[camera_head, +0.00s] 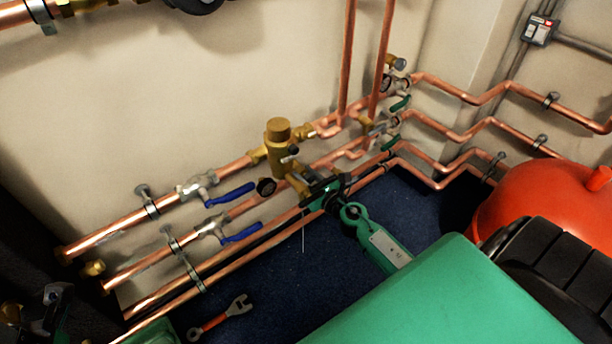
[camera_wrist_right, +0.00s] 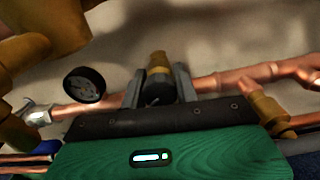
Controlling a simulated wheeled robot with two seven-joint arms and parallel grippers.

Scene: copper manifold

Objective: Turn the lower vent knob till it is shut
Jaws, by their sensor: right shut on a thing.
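A brass air separator (camera_head: 278,160) stands on the copper pipes in the middle of the head view, with a small dark knob (camera_head: 290,152) on its side. My right gripper (camera_head: 322,192) is low beside its lower brass branch and hides what it holds in the head view. In the right wrist view its two grey fingers (camera_wrist_right: 158,88) stand on either side of a small dark knob (camera_wrist_right: 156,94) with a brass end, and are shut on it. How far this knob is turned cannot be told. My left gripper (camera_head: 45,312) shows only partly, dark, at the lower left corner.
A round gauge (camera_head: 266,187) sits close left of my right gripper, also in the wrist view (camera_wrist_right: 84,85). Blue lever valves (camera_head: 232,194) lie to the left. A wrench (camera_head: 222,317) lies on the blue floor. A red tank (camera_head: 545,215) stands at right.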

